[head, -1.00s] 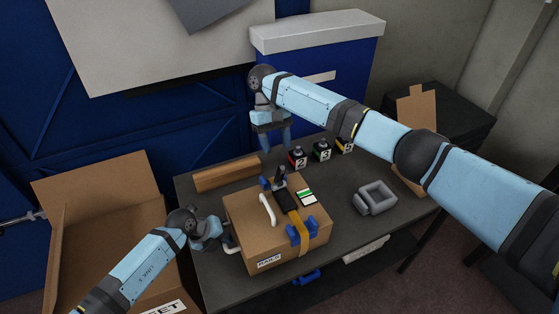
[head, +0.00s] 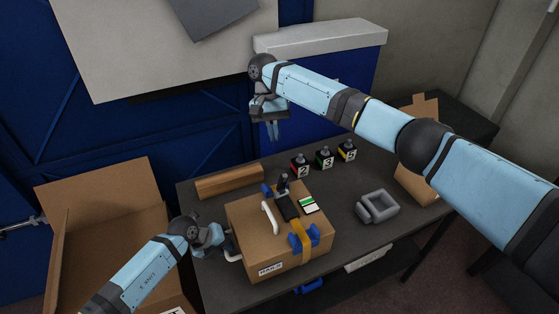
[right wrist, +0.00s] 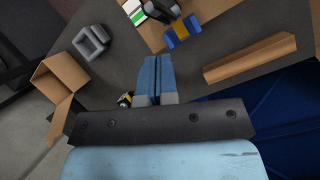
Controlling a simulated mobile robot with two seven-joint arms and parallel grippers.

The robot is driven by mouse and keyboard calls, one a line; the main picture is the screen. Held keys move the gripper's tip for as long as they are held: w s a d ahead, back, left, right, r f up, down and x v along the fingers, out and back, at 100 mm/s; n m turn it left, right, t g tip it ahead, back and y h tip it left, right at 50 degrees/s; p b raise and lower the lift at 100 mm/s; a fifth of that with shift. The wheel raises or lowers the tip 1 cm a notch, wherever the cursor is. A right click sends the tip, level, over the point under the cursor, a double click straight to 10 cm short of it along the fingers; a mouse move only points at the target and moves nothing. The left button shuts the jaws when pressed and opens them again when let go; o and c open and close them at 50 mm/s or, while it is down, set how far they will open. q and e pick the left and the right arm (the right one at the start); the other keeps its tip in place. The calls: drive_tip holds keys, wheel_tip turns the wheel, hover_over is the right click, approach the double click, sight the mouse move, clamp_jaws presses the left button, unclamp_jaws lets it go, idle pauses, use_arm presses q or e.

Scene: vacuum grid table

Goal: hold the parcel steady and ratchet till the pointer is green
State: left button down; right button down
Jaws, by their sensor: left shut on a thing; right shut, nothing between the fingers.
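The cardboard parcel (head: 250,232) sits on the dark table in the head view. A yellow strap (head: 305,242) with a dark ratchet (head: 286,205) runs over it, with blue corner pieces at the edges. A green and white gauge card (head: 308,205) lies beside the ratchet; its pointer is too small to read. My left gripper (head: 228,248) is shut on the white side handle (head: 234,256) at the parcel's left. My right gripper (head: 273,137) is shut and empty, raised behind the parcel and apart from the ratchet. Its fingers show in the right wrist view (right wrist: 158,65).
A grey tray (head: 377,206) lies to the right, and a brown cardboard edge strip (head: 229,182) at the back left. An open carton (head: 110,245) stands left of the table.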

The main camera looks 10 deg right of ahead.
drive_tip(key=w+r+m, duration=0.1)
drive_tip(key=m, duration=0.6)
drive_tip(key=m+t, duration=0.2)
drive_tip(key=m, duration=0.4)
hover_over(283, 186)
drive_tip(key=w, duration=0.3)
drive_tip(key=x, duration=0.3)
drive_tip(key=w+x, duration=0.1)
drive_tip(key=x, duration=0.2)
drive_tip(key=a+x, duration=0.1)
drive_tip(key=x, duration=0.2)
drive_tip(key=shift+w+a+f, duration=0.1)
drive_tip(key=shift+w+f, duration=0.2)
drive_tip(key=shift+s+f, duration=0.1)
drive_tip(key=shift+s, duration=0.25)
drive_tip(key=shift+s, duration=0.15)
